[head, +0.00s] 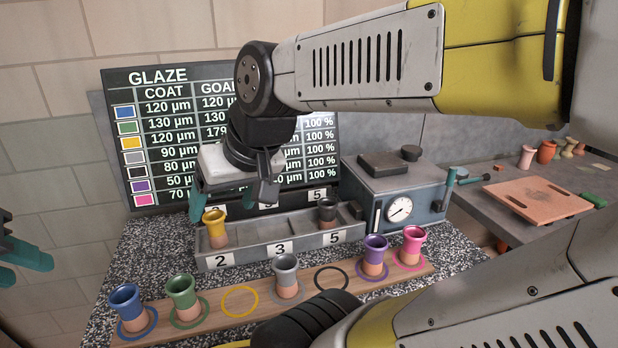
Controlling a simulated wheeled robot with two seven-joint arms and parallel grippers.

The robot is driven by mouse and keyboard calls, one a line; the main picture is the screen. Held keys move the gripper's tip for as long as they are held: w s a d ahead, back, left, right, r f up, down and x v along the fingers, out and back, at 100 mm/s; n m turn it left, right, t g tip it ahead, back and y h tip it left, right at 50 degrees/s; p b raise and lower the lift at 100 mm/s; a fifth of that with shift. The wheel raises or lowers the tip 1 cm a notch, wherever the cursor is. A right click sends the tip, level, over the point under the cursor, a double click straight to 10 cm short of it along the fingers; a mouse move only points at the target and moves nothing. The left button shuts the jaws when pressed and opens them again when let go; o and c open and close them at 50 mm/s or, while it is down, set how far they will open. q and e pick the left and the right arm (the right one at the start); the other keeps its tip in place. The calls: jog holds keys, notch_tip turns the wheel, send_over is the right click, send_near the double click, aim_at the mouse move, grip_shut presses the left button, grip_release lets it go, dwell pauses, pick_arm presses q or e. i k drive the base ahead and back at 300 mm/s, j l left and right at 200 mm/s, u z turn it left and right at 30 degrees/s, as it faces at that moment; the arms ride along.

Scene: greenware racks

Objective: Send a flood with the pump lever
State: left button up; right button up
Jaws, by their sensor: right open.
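The grey pump box (392,190) with a round gauge (399,208) stands right of the numbered trough. My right gripper (232,200) is open over the left part of the trough, well left of the lever. One finger is close to the yellow-glazed cup (214,226); I cannot tell whether it touches. My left gripper (22,256) is cut off at the left edge, far from the lever, and its opening is unclear.
The trough (215,262) holds the yellow cup and a black cup (328,212). Several glazed cups stand on the ringed wooden board (210,322); its yellow (240,300) and black (331,279) rings are empty. A glaze chart (160,77) stands behind. My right arm crosses above the pump.

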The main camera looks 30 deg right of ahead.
aim_at(453, 170)
jog(key=l+z, duration=0.8)
jog(key=i+l+z, duration=0.15)
jog(key=z, duration=0.25)
